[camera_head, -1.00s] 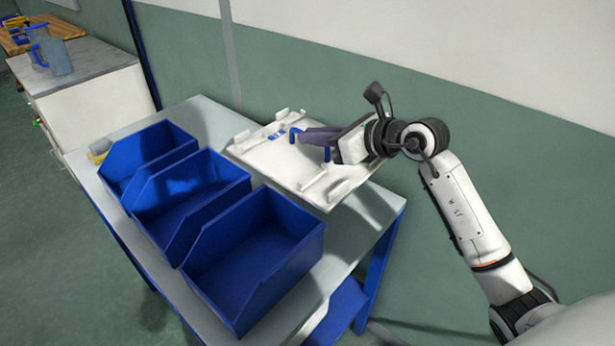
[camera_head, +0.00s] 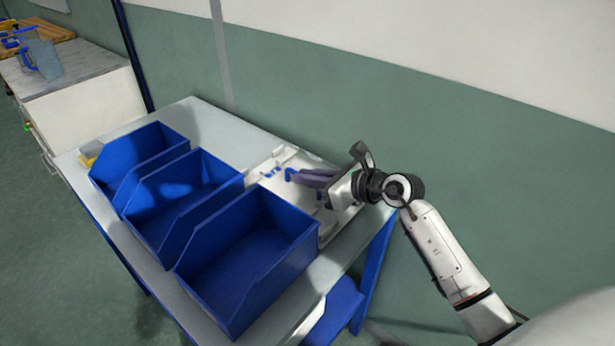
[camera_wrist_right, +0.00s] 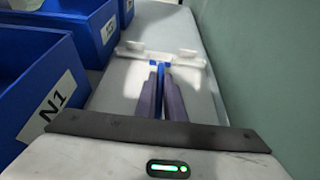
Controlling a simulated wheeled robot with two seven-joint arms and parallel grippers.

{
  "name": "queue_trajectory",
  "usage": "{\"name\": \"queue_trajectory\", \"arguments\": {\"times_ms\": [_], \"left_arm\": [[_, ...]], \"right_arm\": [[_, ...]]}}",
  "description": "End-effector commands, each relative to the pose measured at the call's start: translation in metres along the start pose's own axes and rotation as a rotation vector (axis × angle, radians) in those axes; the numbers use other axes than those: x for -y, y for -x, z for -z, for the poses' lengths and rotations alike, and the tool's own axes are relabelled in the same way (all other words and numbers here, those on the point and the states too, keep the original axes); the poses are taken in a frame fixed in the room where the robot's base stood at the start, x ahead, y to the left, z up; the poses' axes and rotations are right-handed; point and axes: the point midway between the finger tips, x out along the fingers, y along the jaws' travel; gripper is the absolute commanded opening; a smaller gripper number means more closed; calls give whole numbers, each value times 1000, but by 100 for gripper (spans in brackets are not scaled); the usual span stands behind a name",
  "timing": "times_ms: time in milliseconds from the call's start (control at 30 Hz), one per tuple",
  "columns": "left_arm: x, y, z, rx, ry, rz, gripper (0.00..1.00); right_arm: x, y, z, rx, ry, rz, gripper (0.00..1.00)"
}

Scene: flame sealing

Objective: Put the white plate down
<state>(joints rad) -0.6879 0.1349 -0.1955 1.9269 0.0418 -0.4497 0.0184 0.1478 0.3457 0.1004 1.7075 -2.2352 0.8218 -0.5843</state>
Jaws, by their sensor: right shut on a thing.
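The white plate (camera_head: 268,162) is at table height behind the blue bins, over the right back part of the table. Small raised white and blue parts stand on it. My right gripper (camera_head: 290,174) is over the plate, shut on a blue part of it. The right wrist view shows the two grey-purple fingers (camera_wrist_right: 160,73) closed around the blue piece, with the plate (camera_wrist_right: 130,85) beneath and beyond them. I cannot tell whether the plate's underside fully touches the table. My left gripper is not in view.
Three blue bins (camera_head: 245,275) stand in a row along the table's front, close to the plate; the nearest hides part of it. The table (camera_head: 205,115) is bare at the back left. A green wall (camera_head: 300,100) runs behind. A side cabinet (camera_head: 85,105) with a jug stands left.

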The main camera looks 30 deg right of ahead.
Motion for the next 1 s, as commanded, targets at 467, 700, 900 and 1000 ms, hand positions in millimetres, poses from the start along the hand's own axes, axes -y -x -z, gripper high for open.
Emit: {"name": "queue_trajectory", "arguments": {"times_ms": [467,700,900,1000], "left_arm": [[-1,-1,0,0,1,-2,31],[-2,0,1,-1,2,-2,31],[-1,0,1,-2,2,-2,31],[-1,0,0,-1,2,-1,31]], "right_arm": [[0,-1,2,0,0,0,28],[1,10,0,-1,2,1,28],[1,50,1,-2,3,2,28],[0,71,1,-3,3,1,28]]}}
